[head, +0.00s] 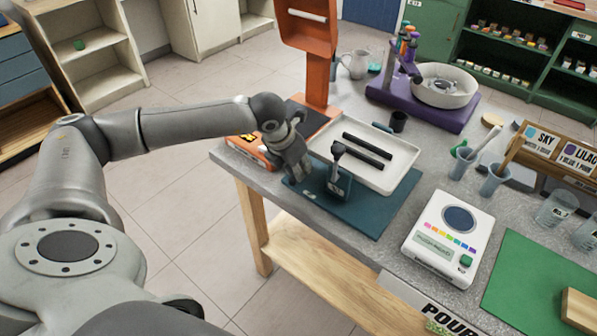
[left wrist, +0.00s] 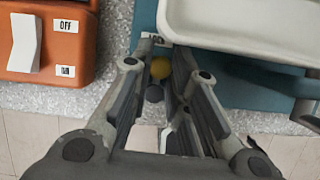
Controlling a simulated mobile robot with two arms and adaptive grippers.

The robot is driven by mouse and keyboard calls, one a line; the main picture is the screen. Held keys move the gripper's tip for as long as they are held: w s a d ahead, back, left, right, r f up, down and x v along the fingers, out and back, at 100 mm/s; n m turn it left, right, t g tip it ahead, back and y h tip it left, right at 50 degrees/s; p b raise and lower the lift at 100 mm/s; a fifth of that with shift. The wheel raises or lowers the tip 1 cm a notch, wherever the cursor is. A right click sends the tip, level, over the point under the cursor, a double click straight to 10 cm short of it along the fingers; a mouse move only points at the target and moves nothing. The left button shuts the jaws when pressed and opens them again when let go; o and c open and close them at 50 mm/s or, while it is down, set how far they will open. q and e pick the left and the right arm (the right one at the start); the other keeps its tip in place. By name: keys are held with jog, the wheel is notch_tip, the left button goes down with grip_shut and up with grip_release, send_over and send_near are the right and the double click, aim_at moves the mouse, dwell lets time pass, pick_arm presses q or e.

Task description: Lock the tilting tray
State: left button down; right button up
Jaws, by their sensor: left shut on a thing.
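The tilting tray (head: 401,160) is a shallow white tray with two black bars in it, on a teal base (head: 362,220) at the table's near edge. A dark upright bracket (head: 338,168) stands at the tray's near side. My left gripper (head: 300,171) is low at the base's left corner, beside the tray. In the left wrist view, a small yellow knob (left wrist: 161,68) sits between the fingers of my left gripper (left wrist: 163,75), which is shut on it. The tray (left wrist: 240,28) edge is just beyond. The fingers hide the knob in the head view. My right gripper is out of view.
An orange switch box (left wrist: 55,40) marked OFF is close to my left gripper. An orange stand (head: 318,70) rises behind it. A white scale (head: 448,238), cups (head: 491,182) and a purple-based wheel (head: 440,105) occupy the rest of the table.

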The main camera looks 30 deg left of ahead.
pick_arm(q)
jog(key=shift+w, duration=0.1)
jog(key=shift+r+n, duration=0.15)
jog(key=shift+n, duration=0.25)
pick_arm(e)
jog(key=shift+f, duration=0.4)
pick_arm(q)
jog(key=c, duration=1.3)
grip_release()
jog(key=shift+c, duration=0.2)
jog(key=v, duration=1.2)
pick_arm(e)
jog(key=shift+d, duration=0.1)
pick_arm(q)
jog(key=shift+d, duration=0.1)
